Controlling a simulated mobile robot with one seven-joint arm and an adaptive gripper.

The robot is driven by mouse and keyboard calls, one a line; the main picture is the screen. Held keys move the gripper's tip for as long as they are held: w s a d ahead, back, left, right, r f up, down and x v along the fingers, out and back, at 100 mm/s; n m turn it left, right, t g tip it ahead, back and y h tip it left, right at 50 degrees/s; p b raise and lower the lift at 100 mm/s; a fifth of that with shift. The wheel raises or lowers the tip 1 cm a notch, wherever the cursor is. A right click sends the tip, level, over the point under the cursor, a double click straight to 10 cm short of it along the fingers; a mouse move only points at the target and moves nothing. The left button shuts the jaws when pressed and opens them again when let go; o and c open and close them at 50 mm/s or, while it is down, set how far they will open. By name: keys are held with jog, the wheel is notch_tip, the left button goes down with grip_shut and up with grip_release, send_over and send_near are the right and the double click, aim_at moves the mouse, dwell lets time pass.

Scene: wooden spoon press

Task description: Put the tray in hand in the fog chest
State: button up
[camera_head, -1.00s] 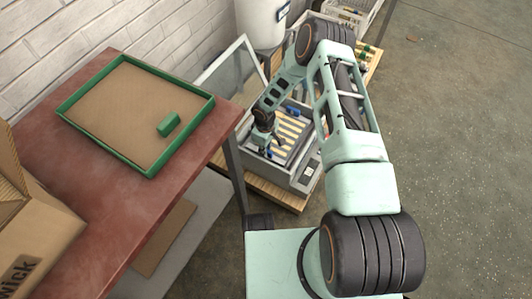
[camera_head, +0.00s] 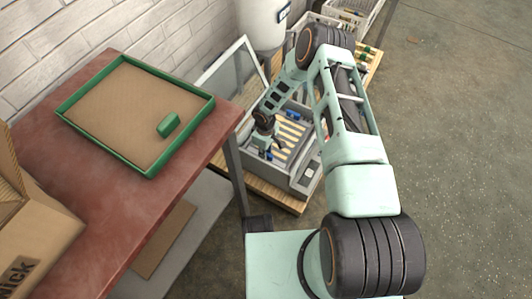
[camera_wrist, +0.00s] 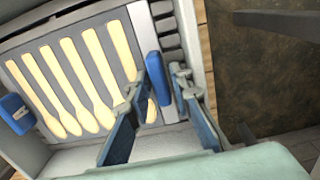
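The fog chest (camera_head: 298,180) is a grey box on a wooden pallet, its glass lid (camera_head: 226,78) raised. The dark grey tray with several pale wooden spoons lies inside its walls; it also shows in the wrist view (camera_wrist: 88,52). The tray has a blue handle at each end: the near one (camera_wrist: 159,84) and the far one (camera_wrist: 14,112) in the wrist view. My gripper (camera_wrist: 168,78) is open, its blue fingers apart on either side of the near handle. In the head view my arm partly hides the chest. Whether the tray rests fully on the chest floor is unclear.
A red table (camera_head: 90,218) on the left carries a green-rimmed tray (camera_head: 68,118) with a small green block (camera_head: 168,125) and a cardboard box (camera_head: 38,240). A white cylinder (camera_head: 262,25) stands behind the chest. Crates lie beyond. The floor at right is clear.

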notch_tip(320, 180, up, 12)
jog(key=p, duration=0.3)
jog(key=shift+f, duration=0.25)
